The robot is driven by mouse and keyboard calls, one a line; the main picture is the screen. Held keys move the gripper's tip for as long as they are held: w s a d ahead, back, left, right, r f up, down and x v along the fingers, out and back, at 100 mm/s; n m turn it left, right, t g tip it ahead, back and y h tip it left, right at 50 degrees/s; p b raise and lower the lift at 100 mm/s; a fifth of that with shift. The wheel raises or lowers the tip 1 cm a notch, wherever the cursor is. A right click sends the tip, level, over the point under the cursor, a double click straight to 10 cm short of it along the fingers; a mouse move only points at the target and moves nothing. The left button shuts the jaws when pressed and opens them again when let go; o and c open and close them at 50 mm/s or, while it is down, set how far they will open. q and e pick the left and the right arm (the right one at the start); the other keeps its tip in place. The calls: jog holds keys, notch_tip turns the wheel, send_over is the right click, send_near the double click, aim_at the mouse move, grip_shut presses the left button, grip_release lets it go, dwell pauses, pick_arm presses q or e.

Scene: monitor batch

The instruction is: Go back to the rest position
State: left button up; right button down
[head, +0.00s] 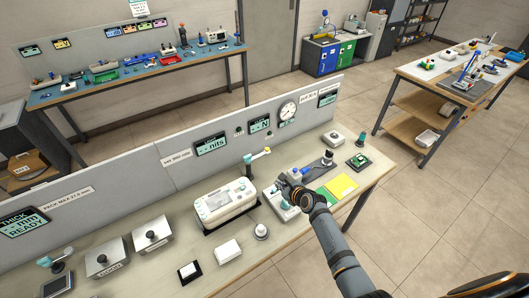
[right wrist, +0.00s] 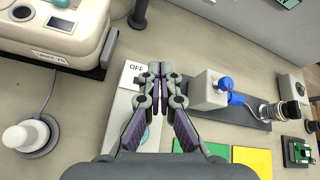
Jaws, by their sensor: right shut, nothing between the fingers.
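My right gripper (head: 284,184) reaches over the workbench in the head view, above a pale flat device (head: 281,207) to the right of the white instrument. In the right wrist view my right gripper (right wrist: 158,70) is shut, its fingertips together with nothing between them. My left gripper is not in view.
The white instrument (head: 224,202) stands left of my right gripper. A device with a blue knob (right wrist: 227,88) lies close on the right. Green and yellow pads (head: 341,187) lie near the front edge. A grey partition (head: 180,150) with displays runs behind the bench.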

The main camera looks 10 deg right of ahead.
jog(key=s+n, duration=0.1)
jog(key=n, duration=0.1)
jog(key=s+n+g, duration=0.1)
jog(key=s+n, duration=0.3)
jog(key=shift+a+r+n+g, duration=0.15)
jog(key=shift+a+n+g, duration=0.15)
jog(key=shift+a, duration=0.1)
jog(key=s+d+r+n+g+h, duration=0.1)
jog(key=s+d+r+n+g, duration=0.15)
jog(key=s+n, duration=0.55)
jog(key=s+d+r+n+g+h, duration=0.1)
jog(key=s+r+n+h, duration=0.15)
jog(key=s+n, duration=0.55)
jog(key=s+d+r+n+g+h, duration=0.15)
jog(key=s+r+n, duration=0.25)
jog(key=s+n, duration=0.4)
jog(key=s+d+f+m+g+b, duration=0.1)
jog(key=s+f+b, duration=0.1)
jog(key=f, duration=1.4)
jog(key=s+d+f+g+b, duration=0.1)
jog(key=d+f+b, duration=0.1)
jog(key=f, duration=1.3)
jog(key=s+d+f+g+y+b, duration=0.1)
jog(key=s+f+b, duration=0.2)
jog(key=s+f, duration=1.5)
jog(key=shift+s+f+m, duration=0.25)
jog(key=shift+f+m, duration=0.05)
jog(key=shift+f, duration=0.2)
